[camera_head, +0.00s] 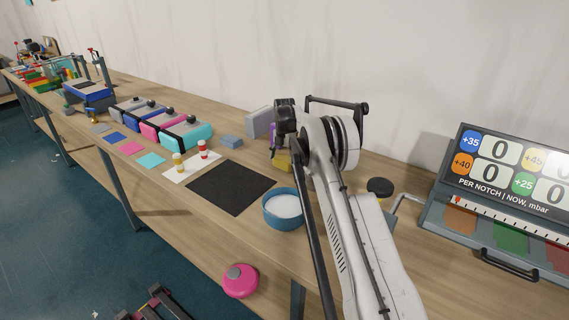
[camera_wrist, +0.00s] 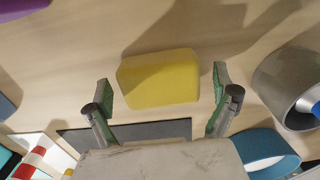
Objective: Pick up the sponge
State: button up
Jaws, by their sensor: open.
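The sponge is a yellow block with rounded corners (camera_wrist: 160,79), lying on the wooden table in the wrist view. In the head view a yellow patch of it (camera_head: 283,161) shows beside my arm, partly hidden. My gripper (camera_wrist: 163,88) is open and empty above the table. One green-padded finger is left of the sponge and the other is right of it, with a gap on each side. How high the fingertips are over the table is hard to tell.
A blue bowl (camera_head: 284,207) with pale contents stands near the front edge, beside a black mat (camera_head: 231,187). A grey round thing (camera_wrist: 285,90) stands right of the sponge. A purple thing (camera_wrist: 20,8) is at the upper left. A scoreboard box (camera_head: 510,180) is at the right.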

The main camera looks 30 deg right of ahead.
aim_at(283, 159)
jog(key=shift+c, duration=0.5)
jog(key=c, duration=1.1)
jog(key=shift+r, duration=0.1)
jog(key=shift+r, duration=0.45)
jog(key=r, duration=0.1)
jog(key=a+r, duration=0.1)
jog(key=r, duration=0.1)
jog(key=shift+s+r+b, duration=0.15)
jog(key=shift+r+b, duration=0.15)
jog(key=shift+b, duration=0.05)
jog(key=s+a+r, duration=0.1)
jog(key=a+r, duration=0.1)
jog(key=a, duration=0.1)
jog(key=s+a+r, duration=0.1)
jog(key=a+r, duration=0.1)
jog(key=a, duration=0.1)
jog(key=s+a+r+b, duration=0.1)
jog(key=a+r, duration=0.1)
jog(key=a, duration=0.2)
jog(key=shift+s+r, duration=0.2)
jog(key=shift+s, duration=0.2)
